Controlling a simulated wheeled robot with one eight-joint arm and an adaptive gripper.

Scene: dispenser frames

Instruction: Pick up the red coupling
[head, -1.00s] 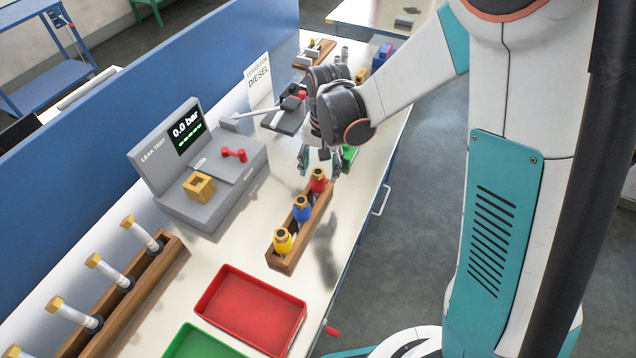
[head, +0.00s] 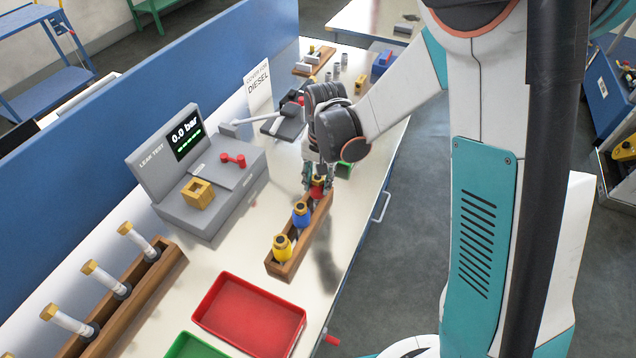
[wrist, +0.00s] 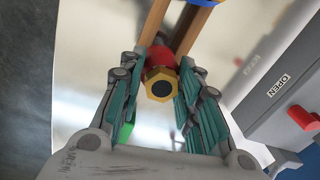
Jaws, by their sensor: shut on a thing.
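The red coupling (head: 317,188) stands at the far end of a wooden rack (head: 285,266), with a blue coupling (head: 300,213) and a yellow coupling (head: 282,247) in the same rack. My gripper (head: 318,182) is lowered over the red coupling, with its fingers on both sides of it. In the wrist view the red coupling (wrist: 159,57) with its brass hex top (wrist: 174,76) sits between the teal fingers of my gripper (wrist: 161,88), which is shut on it. The coupling still appears seated in the rack; its lower part is hidden.
A grey leak tester (head: 210,184) stands left of the rack. A red tray (head: 250,312) and a green tray (head: 190,346) lie nearer. A green object (head: 343,169) is close behind my gripper. The bench between tester and rack is clear.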

